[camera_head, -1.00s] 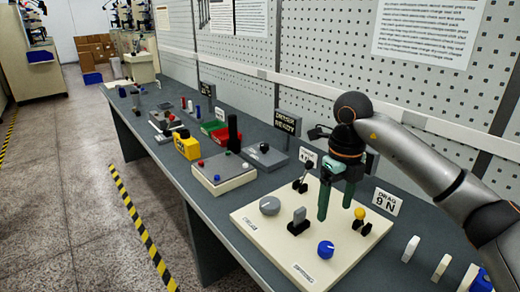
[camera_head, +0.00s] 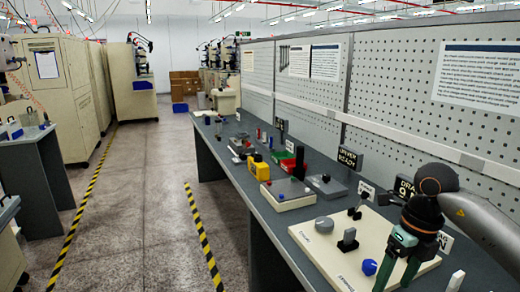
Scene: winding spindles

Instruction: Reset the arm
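My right arm comes in from the right edge. My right gripper (camera_head: 397,275) has two green fingers pointing down, apart, with nothing seen between them. It is over or in front of the right part of the beige panel (camera_head: 325,255). The blue knob (camera_head: 369,267) shows just left of the fingers; I cannot tell the gap between them. The gripper and arm hide part of the panel's right side. My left gripper is not in view.
The long grey bench carries a yellow block (camera_head: 259,168), a red tray (camera_head: 288,166) and a beige box (camera_head: 287,194). A perforated wall (camera_head: 400,100) stands behind it. Yellow-black floor tape (camera_head: 203,240) runs alongside. The aisle (camera_head: 140,200) is clear.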

